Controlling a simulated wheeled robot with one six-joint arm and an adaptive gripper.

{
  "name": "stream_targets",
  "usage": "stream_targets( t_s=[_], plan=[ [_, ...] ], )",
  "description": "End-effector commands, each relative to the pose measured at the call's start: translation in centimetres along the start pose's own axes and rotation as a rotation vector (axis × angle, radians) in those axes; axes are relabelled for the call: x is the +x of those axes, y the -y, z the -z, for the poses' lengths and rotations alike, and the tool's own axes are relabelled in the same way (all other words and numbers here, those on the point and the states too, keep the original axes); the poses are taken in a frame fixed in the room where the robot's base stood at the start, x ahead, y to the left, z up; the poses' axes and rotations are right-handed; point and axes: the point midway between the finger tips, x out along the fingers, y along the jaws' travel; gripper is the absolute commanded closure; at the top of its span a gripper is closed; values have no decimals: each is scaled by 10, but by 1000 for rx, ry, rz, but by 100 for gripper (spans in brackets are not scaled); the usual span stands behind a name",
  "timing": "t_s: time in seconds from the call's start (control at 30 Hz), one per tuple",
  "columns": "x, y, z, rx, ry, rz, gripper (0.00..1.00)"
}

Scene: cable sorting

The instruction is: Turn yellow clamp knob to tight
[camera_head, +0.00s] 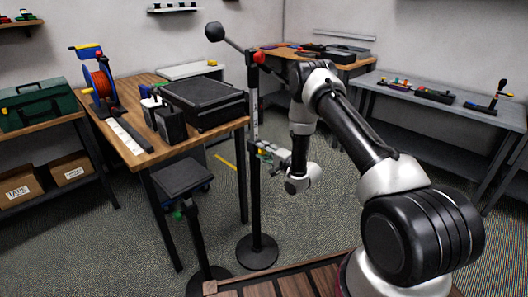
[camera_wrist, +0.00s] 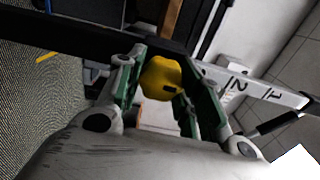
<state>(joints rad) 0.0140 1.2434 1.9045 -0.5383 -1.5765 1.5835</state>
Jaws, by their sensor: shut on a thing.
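In the head view my gripper (camera_head: 266,150) reaches left to the black upright post (camera_head: 255,185), about halfway up. The knob is too small to make out there. A white scale plate marked 1 and 2 (camera_wrist: 258,90) lies to the right of the knob in the wrist view.
The post stands on a round black base (camera_head: 257,252). A wooden table (camera_head: 140,150) with a black case (camera_head: 205,103) is close on its left. A padded stand (camera_head: 182,178) is in front of the table. A grey bench (camera_head: 430,105) is at the right. A floor strip lies between.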

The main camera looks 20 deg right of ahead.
Motion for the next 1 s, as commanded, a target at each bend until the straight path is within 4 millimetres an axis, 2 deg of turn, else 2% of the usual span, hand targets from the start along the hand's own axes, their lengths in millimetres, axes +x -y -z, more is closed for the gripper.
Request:
stream_targets(
  t_s=[0.1, 0.13, 0.23, 0.53, 0.67, 0.77, 1.0],
  plan=[
    [-1, -1, 1, 1, -3, -2, 88],
    [-1, -1, 1, 1, -3, -2, 62],
    [-1, -1, 1, 0, -3, -2, 44],
    [-1, 0, 0, 0, -1, -1, 43],
    [-8, -1, 1, 0, -3, -2, 43],
    [-24, -1, 2, 0, -4, -2, 43],
    [-79, -1, 2, 2, -5, -3, 43]
  ],
)
